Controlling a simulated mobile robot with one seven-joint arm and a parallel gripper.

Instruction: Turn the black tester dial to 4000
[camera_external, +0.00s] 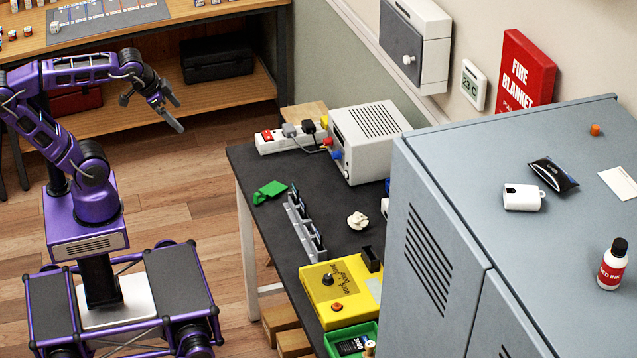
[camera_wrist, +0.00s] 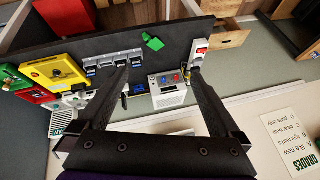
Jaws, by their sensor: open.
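The yellow tester (camera_external: 341,292) sits on the dark bench top, and a black dial (camera_external: 327,280) stands on its upper face beside a red button. The dial's setting is too small to read. The tester (camera_wrist: 57,72) also shows at the left of the wrist view, where a small dark spot on it seems to be the dial. My gripper (camera_external: 176,114) is open and empty, in the air over the floor, left of the bench and well apart from the tester. Its two fingers (camera_wrist: 162,72) stand wide apart in the wrist view.
A phone rack (camera_external: 303,228), a white instrument (camera_external: 368,140), a power strip (camera_external: 290,137) and a green piece (camera_external: 270,192) are on the bench. A green tray (camera_external: 334,338) is beside the tester. A tall grey cabinet (camera_external: 440,255) rises at the right. Floor before the bench is clear.

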